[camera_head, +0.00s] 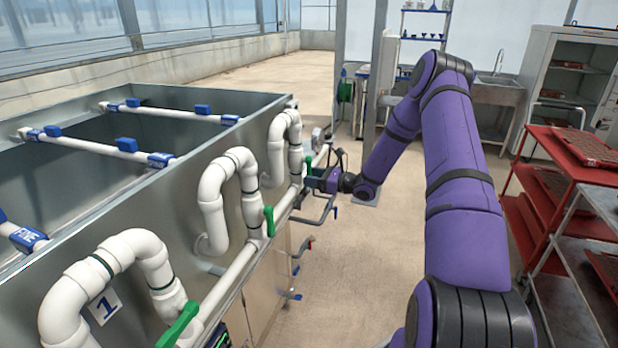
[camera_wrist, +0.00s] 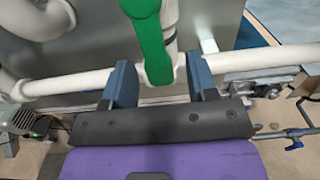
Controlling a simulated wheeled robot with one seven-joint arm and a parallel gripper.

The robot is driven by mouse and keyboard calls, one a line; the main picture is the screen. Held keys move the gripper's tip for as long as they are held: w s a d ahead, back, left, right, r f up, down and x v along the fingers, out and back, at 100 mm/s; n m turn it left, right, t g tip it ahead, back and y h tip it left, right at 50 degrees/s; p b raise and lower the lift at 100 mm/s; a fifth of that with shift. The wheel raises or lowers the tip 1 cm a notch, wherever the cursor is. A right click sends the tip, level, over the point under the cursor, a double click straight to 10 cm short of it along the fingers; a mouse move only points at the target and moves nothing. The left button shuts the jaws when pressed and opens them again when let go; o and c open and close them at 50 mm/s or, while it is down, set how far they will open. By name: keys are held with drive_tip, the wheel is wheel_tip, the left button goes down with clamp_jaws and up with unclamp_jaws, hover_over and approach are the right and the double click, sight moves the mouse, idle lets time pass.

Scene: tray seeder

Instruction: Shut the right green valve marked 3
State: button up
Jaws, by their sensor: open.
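The farthest green valve handle (camera_head: 308,166) is on the white pipework along the tank's side. My gripper (camera_head: 313,180) is right at it, at the end of my outstretched purple arm. In the wrist view the green handle (camera_wrist: 146,42) runs up from the white pipe, wider at its top end. My gripper (camera_wrist: 161,76) is open, with one blue finger on each side of the handle's lower end. I see gaps between the fingers and the handle. A mark 3 cannot be made out in either view.
Two other green handles, a middle one (camera_head: 268,221) and a near one (camera_head: 179,326) by a plate marked 1 (camera_head: 105,306), sit on the same pipe run. The metal tank (camera_head: 215,268) bounds the left. Red shelving (camera_head: 545,215) stands right.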

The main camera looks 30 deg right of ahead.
drive_tip(key=shift+w+a, duration=0.45)
drive_tip(key=shift+w, duration=0.1)
clamp_jaws()
drive_tip(key=shift+s+a, duration=0.1)
drive_tip(key=s+a+r+m, duration=0.2)
drive_tip(key=r+m, duration=0.1)
drive_tip(key=m, duration=0.6)
drive_tip(key=s+a+r+m, duration=0.1)
drive_tip(key=a+r+m, duration=0.1)
drive_tip(key=m, duration=0.7)
drive_tip(key=shift+s+a+r, duration=0.3)
drive_tip(key=shift+s+r, duration=0.05)
drive_tip(key=shift+r, duration=0.2)
